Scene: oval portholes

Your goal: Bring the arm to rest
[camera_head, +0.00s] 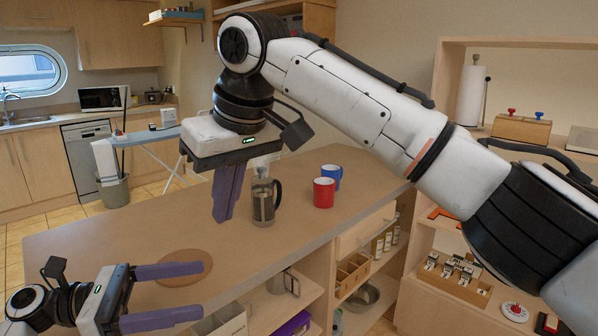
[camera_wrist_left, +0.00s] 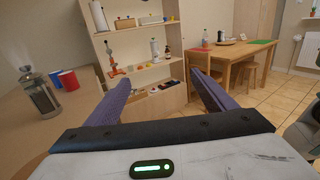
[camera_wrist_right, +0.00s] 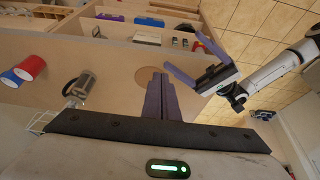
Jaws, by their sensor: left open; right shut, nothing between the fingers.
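My right arm crosses the head view from the right, and its gripper (camera_head: 225,217) points down over the counter with its purple fingers together and nothing between them. The fingers also show closed in the right wrist view (camera_wrist_right: 161,80). My left gripper (camera_head: 180,293) is low at the lower left of the head view, its two fingers spread and empty. In the left wrist view its fingers (camera_wrist_left: 160,85) are wide apart. The left gripper and part of its arm also appear in the right wrist view (camera_wrist_right: 188,62).
On the wooden counter (camera_head: 120,230), a French press (camera_head: 264,200) stands just right of my right gripper. A red mug (camera_head: 324,192) and a blue mug (camera_head: 332,175) stand further right. A round brown mat (camera_head: 184,268) lies near my left gripper. Shelves stand at the right.

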